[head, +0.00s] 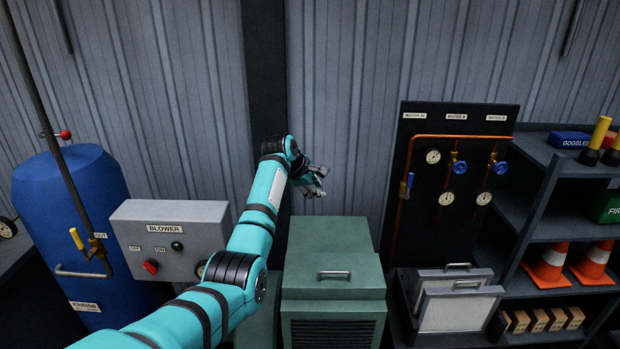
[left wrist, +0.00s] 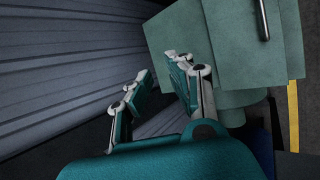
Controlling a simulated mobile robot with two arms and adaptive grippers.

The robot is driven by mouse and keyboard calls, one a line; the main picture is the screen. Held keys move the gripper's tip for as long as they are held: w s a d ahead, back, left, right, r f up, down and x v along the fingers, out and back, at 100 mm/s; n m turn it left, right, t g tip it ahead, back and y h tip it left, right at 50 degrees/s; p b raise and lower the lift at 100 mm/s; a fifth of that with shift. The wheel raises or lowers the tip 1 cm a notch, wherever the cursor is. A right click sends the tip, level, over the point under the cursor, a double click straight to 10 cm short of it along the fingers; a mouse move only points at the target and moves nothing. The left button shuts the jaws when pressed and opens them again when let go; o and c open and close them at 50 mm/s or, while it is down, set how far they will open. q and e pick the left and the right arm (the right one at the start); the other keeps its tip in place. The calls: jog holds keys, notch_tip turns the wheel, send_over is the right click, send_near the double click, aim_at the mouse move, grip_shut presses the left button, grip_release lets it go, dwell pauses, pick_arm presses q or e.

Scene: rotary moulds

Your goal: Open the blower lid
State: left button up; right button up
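The green blower box stands at the bottom middle of the head view. Its lid (head: 329,244) lies shut on top, with a grey bar handle (head: 333,275) near its front edge. My left gripper (head: 320,182) is beyond and above the lid, near the back wall, touching nothing that I can see. In the left wrist view my left gripper (left wrist: 158,72) has its fingers apart and empty. The green lid (left wrist: 208,45) is to their right there, with the handle (left wrist: 263,20) at the top right. My right gripper is in neither view.
A grey control box (head: 172,237) labelled BLOWER and a blue barrel (head: 70,225) stand at left. A black gauge panel (head: 455,150) with copper pipes and two framed filters (head: 457,310) are at right. Shelves (head: 545,200) with cones stand farther right. The air above the lid is clear.

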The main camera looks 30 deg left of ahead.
pick_arm(q)
jog(key=shift+s+a+r, duration=0.15)
jog(key=shift+s+r, duration=0.1)
jog(key=shift+r, duration=0.35)
jog(key=shift+s+a+r, duration=0.15)
jog(key=shift+s+r, duration=0.1)
jog(key=shift+r, duration=0.3)
jog(key=shift+s+a+r, duration=0.15)
jog(key=shift+s+r, duration=0.1)
jog(key=shift+r, duration=0.35)
jog(key=shift+r, duration=0.1)
jog(key=v, duration=1.1)
jog(key=shift+s+r, duration=0.2)
jog(key=shift+r, duration=0.15)
jog(key=shift+a, duration=0.1)
